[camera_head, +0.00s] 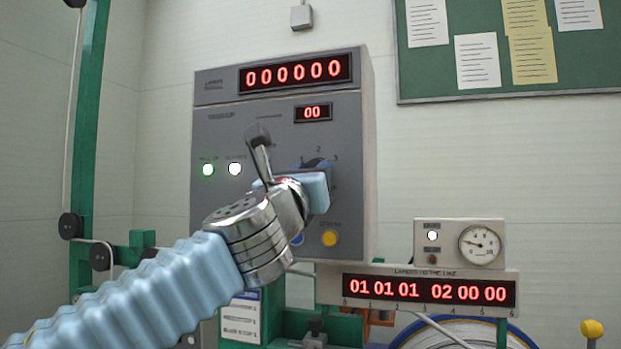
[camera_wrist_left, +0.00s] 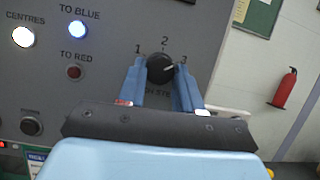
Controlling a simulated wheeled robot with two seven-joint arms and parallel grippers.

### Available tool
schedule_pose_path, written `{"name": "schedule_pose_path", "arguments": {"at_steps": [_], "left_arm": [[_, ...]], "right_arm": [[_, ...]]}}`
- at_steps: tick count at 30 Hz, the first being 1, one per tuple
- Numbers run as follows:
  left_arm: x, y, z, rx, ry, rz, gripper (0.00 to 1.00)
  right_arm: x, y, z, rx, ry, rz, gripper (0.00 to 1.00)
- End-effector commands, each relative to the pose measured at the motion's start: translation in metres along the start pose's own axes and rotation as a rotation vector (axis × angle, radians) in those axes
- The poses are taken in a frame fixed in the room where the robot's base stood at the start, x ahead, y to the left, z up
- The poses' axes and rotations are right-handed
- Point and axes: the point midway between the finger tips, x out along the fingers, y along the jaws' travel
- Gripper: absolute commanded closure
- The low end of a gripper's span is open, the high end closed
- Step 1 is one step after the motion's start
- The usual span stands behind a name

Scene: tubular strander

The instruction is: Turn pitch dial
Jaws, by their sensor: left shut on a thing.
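The pitch dial is a black round knob (camera_wrist_left: 160,68) on the grey panel, with the numbers 1, 2 and 3 around it. A pale mark on its face seems to point toward 3. My left gripper (camera_wrist_left: 160,80) has one blue finger on each side of the dial and is shut on it. In the head view the left gripper (camera_head: 317,180) reaches the panel from the left, and its wrist and fingers hide most of the dial (camera_head: 317,163). My right gripper is not in view.
The grey control cabinet (camera_head: 228,130) shows red displays reading 000000 and 00. A lever (camera_head: 260,150) appears just left of the dial. A yellow button (camera_head: 329,238) sits below. A gauge box (camera_head: 480,244) and a lower display (camera_head: 430,291) stand at the right.

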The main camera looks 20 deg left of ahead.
Motion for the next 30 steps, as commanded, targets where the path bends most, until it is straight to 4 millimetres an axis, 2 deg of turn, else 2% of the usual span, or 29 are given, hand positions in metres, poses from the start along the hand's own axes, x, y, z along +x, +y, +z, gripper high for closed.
{"name": "schedule_pose_path", "arguments": {"at_steps": [6,13,20,30], "left_arm": [[-0.001,-0.002,-0.003,-0.163,-0.009,0.067,0.96],[0.0,-0.004,-0.001,-0.366,-0.017,0.152,0.96],[0.001,-0.006,0.001,-0.567,-0.026,0.236,0.96],[0.003,-0.009,0.005,-0.865,-0.041,0.361,0.96]], "right_arm": [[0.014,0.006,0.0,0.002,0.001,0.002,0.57],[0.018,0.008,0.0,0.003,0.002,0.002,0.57],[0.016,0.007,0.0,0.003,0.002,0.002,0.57],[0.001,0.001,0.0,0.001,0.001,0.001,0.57]]}}
